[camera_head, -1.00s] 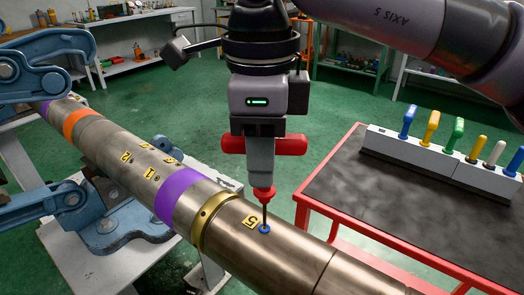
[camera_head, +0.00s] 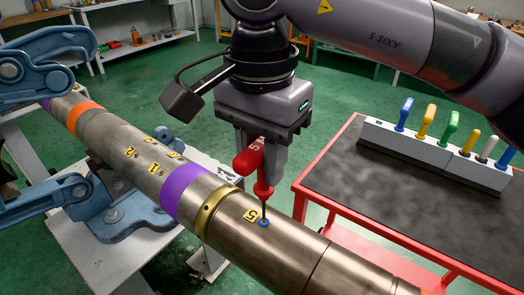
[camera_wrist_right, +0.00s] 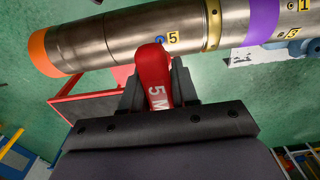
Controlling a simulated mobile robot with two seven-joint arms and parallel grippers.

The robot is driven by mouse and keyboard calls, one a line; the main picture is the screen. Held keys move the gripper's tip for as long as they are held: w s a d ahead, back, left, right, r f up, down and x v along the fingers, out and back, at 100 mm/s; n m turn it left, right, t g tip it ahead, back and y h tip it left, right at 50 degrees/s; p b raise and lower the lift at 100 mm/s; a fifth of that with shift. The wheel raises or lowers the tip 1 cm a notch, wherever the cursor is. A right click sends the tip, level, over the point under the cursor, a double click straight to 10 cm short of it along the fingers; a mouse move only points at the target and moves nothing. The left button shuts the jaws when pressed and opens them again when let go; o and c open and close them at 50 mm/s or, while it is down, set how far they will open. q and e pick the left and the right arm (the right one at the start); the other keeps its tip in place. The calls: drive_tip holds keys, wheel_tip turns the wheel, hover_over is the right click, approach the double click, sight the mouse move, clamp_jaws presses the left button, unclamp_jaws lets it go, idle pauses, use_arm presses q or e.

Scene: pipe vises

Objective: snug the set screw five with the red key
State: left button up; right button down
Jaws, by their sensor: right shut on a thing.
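My right gripper (camera_head: 262,165) is shut on the red T-handled key (camera_head: 249,159), whose handle also shows between the fingers in the right wrist view (camera_wrist_right: 153,72). The key points down, and its thin shaft meets the blue-ringed set screw five (camera_head: 264,222), beside the yellow "5" label (camera_head: 250,214) on the metal pipe (camera_head: 285,245). The tip looks to be at the screw; how deep it sits cannot be told. The screw and label also show in the right wrist view, just past the handle. My left gripper is not in view.
A blue pipe vise (camera_head: 125,215) holds the pipe at left. A brass collar (camera_head: 212,210) and purple band (camera_head: 185,190) lie beside screw five. A red-edged cart (camera_head: 330,195) at right carries a white rack (camera_head: 435,155) of several coloured keys.

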drive_tip(key=n, duration=0.2)
drive_tip(key=shift+n+p, duration=0.3)
drive_tip(key=shift+n, duration=0.1)
drive_tip(key=n, duration=0.3)
drive_tip(key=shift+d, duration=0.1)
drive_tip(key=n+p, duration=0.1)
drive_tip(key=n, duration=0.5)
drive_tip(key=shift+f+b, duration=0.55)
drive_tip(key=shift+f, duration=0.1)
idle(0.6)
drive_tip(key=shift+f+m+b, duration=0.1)
drive_tip(key=shift+m+b, duration=0.25)
drive_tip(key=shift+m, duration=0.45)
drive_tip(key=m+b, duration=0.1)
drive_tip(key=m, duration=0.3)
drive_tip(key=shift+s, duration=0.1)
drive_tip(key=shift+m, duration=0.3)
